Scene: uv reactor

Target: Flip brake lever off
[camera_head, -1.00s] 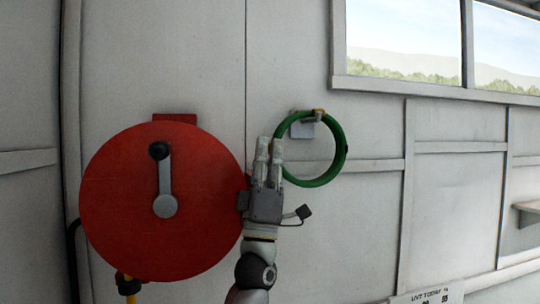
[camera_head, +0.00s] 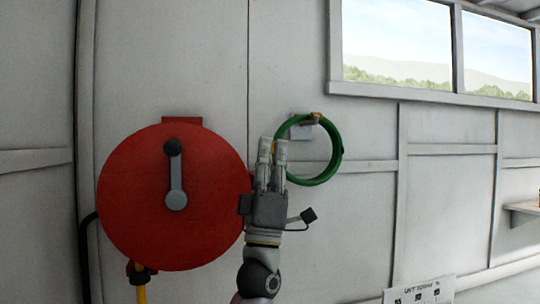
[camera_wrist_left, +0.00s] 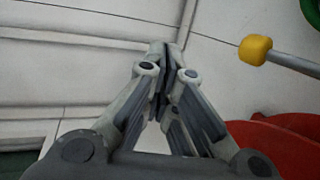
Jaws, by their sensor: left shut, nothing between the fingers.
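A grey rod with a yellow knob (camera_wrist_left: 255,50) comes in from the right of the left wrist view; it looks like the brake lever. I cannot pick it out for sure in the head view. A large red round reel (camera_head: 140,225) is on the left in the head view, with a grey crank arm (camera_head: 176,180) and black knob on its face. The red reel also shows in the wrist view (camera_wrist_left: 290,145). My left gripper (camera_head: 272,148) points up just right of the reel, shut and empty. In the wrist view, the gripper (camera_wrist_left: 165,50) is left of the knob, apart from it.
A green hose loop (camera_head: 338,160) hangs from a wall bracket, partly behind my fingers. A window (camera_head: 400,50) is at upper right, a shelf (camera_head: 525,208) at the right edge. The wall between is mostly bare.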

